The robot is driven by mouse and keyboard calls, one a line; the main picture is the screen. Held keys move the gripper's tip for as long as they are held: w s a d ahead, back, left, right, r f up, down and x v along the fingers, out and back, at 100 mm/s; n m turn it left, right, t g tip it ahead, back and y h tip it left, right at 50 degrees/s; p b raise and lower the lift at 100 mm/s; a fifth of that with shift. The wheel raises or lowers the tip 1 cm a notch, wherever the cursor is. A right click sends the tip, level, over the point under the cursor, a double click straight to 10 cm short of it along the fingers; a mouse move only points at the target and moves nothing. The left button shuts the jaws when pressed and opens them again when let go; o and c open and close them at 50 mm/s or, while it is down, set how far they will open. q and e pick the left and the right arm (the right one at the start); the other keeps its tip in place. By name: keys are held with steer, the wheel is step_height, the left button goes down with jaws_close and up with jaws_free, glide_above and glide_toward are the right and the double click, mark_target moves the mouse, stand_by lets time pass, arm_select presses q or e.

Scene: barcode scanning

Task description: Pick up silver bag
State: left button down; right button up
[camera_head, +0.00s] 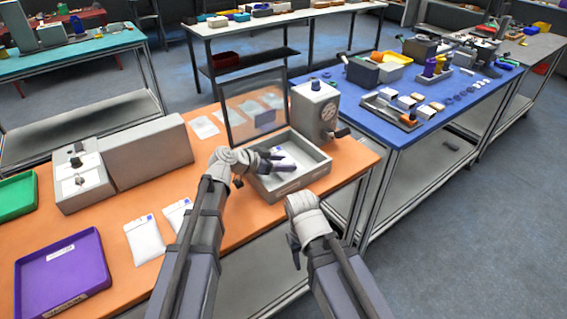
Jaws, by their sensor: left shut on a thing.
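My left gripper (284,166) reaches over the grey bin (272,190) on the orange table and is shut on a silver bag (290,156). Only part of this pale bag shows inside the bin; the gripper hides the rest. Two more silver bags with blue marks, one nearer (145,241) and one partly behind my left arm (176,215), lie flat on the table. Other pale bags (203,127) lie towards the back. My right gripper (294,251) hangs off the table's front edge, apart from any bag; its finger opening cannot be made out.
A clear panel (252,108) stands behind the bin, with a grey machine (315,108) beside it. A grey boxy device (120,165) stands at left. A purple tray (62,273) and a green tray (17,196) sit at the left end. A blue table (410,125) stands at right.

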arm_select(q)
step_height(320, 180, up, 8)
steer(key=p, duration=0.7)
steer(key=shift+r, duration=0.15)
steer(key=shift+s, duration=0.1)
